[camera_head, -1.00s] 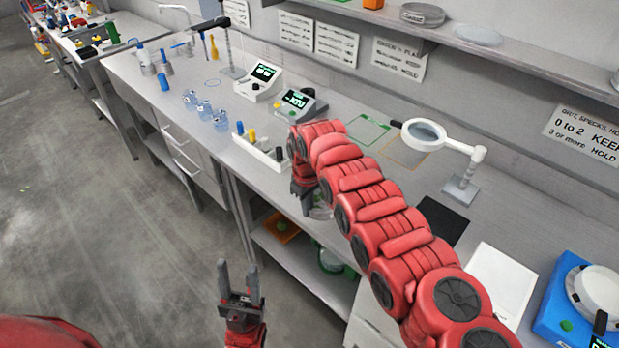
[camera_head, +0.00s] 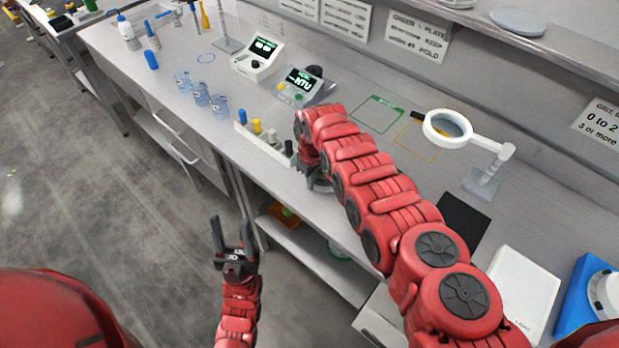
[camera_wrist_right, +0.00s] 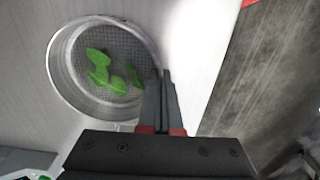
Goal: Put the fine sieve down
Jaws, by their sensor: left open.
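The fine sieve (camera_wrist_right: 60,72) is a round metal ring with a mesh floor, holding several green leaves (camera_wrist_right: 110,72), in the right wrist view. My right gripper (camera_wrist_right: 163,78) has its fingers close together at the sieve's rim and appears shut on it. In the head view the sieve (camera_head: 320,184) is a small grey shape, mostly hidden under my right arm, near the bench's front edge. I cannot tell whether it touches the bench top. My left gripper (camera_head: 232,236) is open and empty, over the floor in front of the bench.
A rack of coloured-cap bottles (camera_head: 264,143) stands left of my right gripper, with glass jars (camera_head: 201,94) farther left. Behind are a meter (camera_head: 300,88), green outline (camera_head: 377,114), orange outline (camera_head: 415,140) and magnifier (camera_head: 447,125). A black mat (camera_head: 463,220) lies right.

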